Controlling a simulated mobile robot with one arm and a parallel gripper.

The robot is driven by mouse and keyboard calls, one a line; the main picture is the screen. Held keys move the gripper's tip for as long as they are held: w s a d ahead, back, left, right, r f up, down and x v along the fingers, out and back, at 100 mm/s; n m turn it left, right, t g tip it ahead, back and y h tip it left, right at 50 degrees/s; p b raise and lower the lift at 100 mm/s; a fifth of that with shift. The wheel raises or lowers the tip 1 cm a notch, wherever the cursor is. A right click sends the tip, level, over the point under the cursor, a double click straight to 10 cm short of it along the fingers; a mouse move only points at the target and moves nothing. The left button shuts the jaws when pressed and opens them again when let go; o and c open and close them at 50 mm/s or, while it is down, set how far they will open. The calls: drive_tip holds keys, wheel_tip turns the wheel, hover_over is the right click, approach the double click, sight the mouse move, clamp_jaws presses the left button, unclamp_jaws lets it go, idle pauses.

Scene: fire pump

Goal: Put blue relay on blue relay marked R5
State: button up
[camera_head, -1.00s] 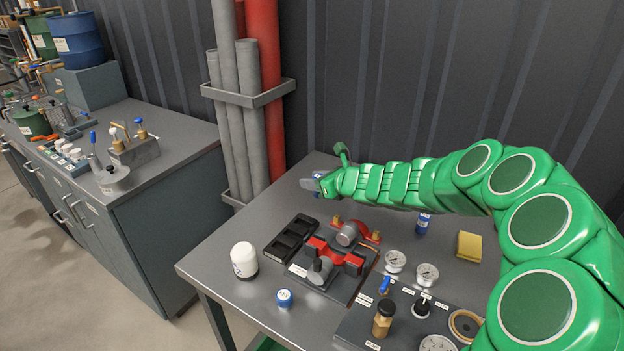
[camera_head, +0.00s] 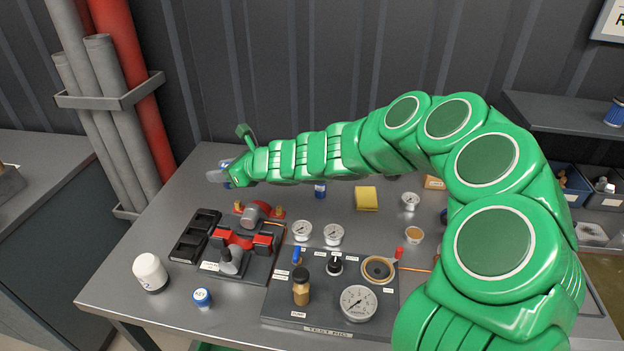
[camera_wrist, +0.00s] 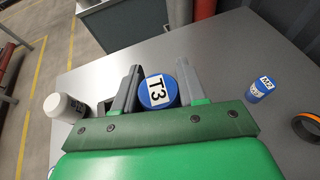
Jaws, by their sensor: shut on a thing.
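My gripper (camera_wrist: 158,92) is shut on a blue cylinder (camera_wrist: 158,90) with a white label reading T3. In the head view my gripper (camera_head: 222,176) is at the far left part of the table, behind the red clamp fixture, and only a little of the blue cylinder shows. Another blue piece (camera_wrist: 262,88), labelled M2, is to the right in the wrist view, apart from my gripper. A small blue cylinder (camera_head: 320,189) stands behind the gauges in the head view. A round blue piece (camera_head: 202,297) with a white label lies at the front left. I cannot read R5 on anything.
The test rig panel (camera_head: 330,290) is in front centre, and a yellow block (camera_head: 366,198) lies behind. A shelf (camera_head: 560,112) is at right.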

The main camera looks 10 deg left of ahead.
drive_tip(key=w+d+r+m+t+h, duration=0.1)
drive_tip(key=d+r, duration=0.1)
drive_tip(key=d, duration=0.7)
drive_tip(key=w+d+r+m+t, duration=0.1)
drive_tip(key=d+r+t, duration=0.1)
drive_tip(key=d, duration=0.6)
drive_tip(key=w+d+r+m+t+h, duration=0.1)
drive_tip(key=d+r, duration=0.1)
drive_tip(key=d, duration=0.7)
hover_over(321, 188)
drive_tip(key=w+a, duration=0.1)
drive_tip(key=w, duration=0.1)
drive_tip(key=shift+m, duration=0.3)
drive_tip(key=f, duration=0.9)
drive_tip(key=shift+s+a, duration=0.2)
drive_tip(key=shift+w+a+f, duration=0.1)
drive_tip(key=shift+w+f, duration=0.15)
drive_tip(key=shift+f, duration=0.8)
drive_tip(key=shift+w+a+f, duration=0.1)
drive_tip(key=shift+w+f, duration=0.15)
drive_tip(key=shift+f, duration=0.8)
drive_tip(key=shift+f, duration=0.15)
drive_tip(key=o, duration=1.1)
drive_tip(key=shift+c, duration=0.2)
